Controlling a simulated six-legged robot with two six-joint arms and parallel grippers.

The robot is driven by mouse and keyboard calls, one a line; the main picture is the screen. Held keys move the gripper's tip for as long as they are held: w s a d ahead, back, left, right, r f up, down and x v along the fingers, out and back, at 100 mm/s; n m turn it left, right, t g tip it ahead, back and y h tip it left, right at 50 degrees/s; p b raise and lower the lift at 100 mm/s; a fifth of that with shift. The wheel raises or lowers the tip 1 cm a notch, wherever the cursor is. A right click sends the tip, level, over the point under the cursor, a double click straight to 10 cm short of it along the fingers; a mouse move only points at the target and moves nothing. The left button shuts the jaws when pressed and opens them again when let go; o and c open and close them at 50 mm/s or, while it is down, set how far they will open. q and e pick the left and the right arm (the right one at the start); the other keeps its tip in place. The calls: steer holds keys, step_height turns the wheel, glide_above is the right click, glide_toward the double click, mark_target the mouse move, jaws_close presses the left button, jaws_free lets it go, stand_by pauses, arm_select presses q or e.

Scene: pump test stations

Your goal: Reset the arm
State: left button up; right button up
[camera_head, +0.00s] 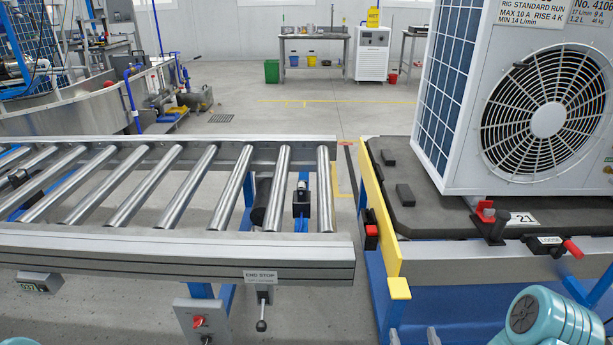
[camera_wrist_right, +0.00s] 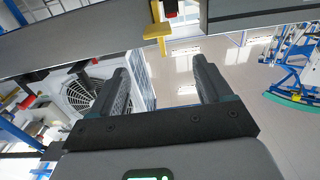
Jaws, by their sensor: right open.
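My right arm (camera_head: 550,318) shows as a teal link at the lower right of the head view, in front of the cart; its gripper is not clear there. In the right wrist view my right gripper (camera_wrist_right: 163,75) is open, its two dark fingers well apart with nothing between them. The pump station's white unit with a round fan (camera_wrist_right: 85,92) appears beyond the left finger, in a tilted view. My left gripper is not in view; only a sliver of teal shows at the lower left corner of the head view.
A white fan unit (camera_head: 545,110) stands on a dark-topped cart (camera_head: 400,210) with a yellow edge plate (camera_head: 380,215). A roller conveyor (camera_head: 180,250) with an end stop lies to the left, across a narrow gap. Open floor (camera_head: 300,110) lies behind.

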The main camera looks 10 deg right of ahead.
steer(key=w+a+n+y, duration=0.3)
steer(key=a+y, duration=0.1)
steer(key=a, duration=0.5)
steer(key=s+a+f+g+y, duration=0.1)
steer(key=a+f+g+y, duration=0.1)
steer(key=a+f+g, duration=0.4)
steer(key=s+a+f+m+g+y, duration=0.1)
steer(key=s+a+f+g, duration=0.1)
steer(key=s+f+g, duration=0.5)
steer(key=s+a+f+m+g+y, duration=0.1)
steer(key=s+a+f+g, duration=0.3)
steer(key=s, duration=0.5)
step_height(320, 180, up, 24)
steer(key=d+p, duration=0.1)
steer(key=p, duration=2.4)
steer(key=shift+s+r, duration=0.15)
steer(key=shift+s, duration=0.2)
steer(key=shift+c, duration=0.4)
